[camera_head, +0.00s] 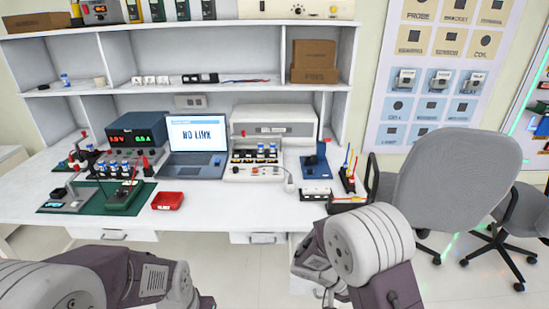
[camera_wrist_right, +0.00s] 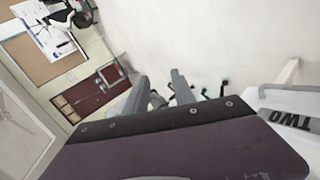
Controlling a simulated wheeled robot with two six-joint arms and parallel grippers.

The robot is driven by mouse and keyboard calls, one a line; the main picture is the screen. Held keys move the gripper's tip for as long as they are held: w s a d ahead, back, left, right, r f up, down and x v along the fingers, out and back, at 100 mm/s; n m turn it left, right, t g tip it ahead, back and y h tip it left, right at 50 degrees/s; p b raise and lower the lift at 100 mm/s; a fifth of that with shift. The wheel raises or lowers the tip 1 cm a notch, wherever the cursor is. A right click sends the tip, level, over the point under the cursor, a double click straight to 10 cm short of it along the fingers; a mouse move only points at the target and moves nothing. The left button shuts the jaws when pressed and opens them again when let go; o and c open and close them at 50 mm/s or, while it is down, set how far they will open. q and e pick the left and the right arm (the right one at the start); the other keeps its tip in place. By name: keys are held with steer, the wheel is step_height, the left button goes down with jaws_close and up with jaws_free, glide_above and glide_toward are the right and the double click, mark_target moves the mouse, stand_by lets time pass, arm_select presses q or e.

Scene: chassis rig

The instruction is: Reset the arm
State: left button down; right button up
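My two arms show at the bottom of the head view, in front of the bench (camera_head: 225,207). The left arm comes in from the bottom left corner; its gripper is out of frame. The right arm is at the bottom right, its large white joint in front of the grey office chair; its fingers cannot be made out there. In the right wrist view my right gripper (camera_wrist_right: 160,80) shows two grey fingers apart with nothing between them. Past the fingers there is pale floor.
The bench holds a laptop (camera_head: 197,139) reading "NO LINK", a power supply (camera_head: 136,131), a red tray (camera_head: 167,201) and a white instrument (camera_head: 274,124). A grey chair (camera_head: 455,180) stands at the right, close to my right arm. The bench's front strip is mostly clear.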

steer(key=s+a+m+y, duration=0.2)
steer(key=s+y, duration=0.5)
steer(key=s, duration=0.1)
steer(key=a+f+n+t+y, duration=0.1)
steer(key=a+n+t+y, duration=0.2)
steer(key=a, duration=0.4)
step_height(320, 180, up, 13)
steer(key=w+n+y+p, duration=0.1)
steer(key=w+n+p, duration=0.1)
steer(key=p, duration=1.1)
steer(key=shift+w+a+p, duration=0.25)
steer(key=shift+w+p, duration=0.05)
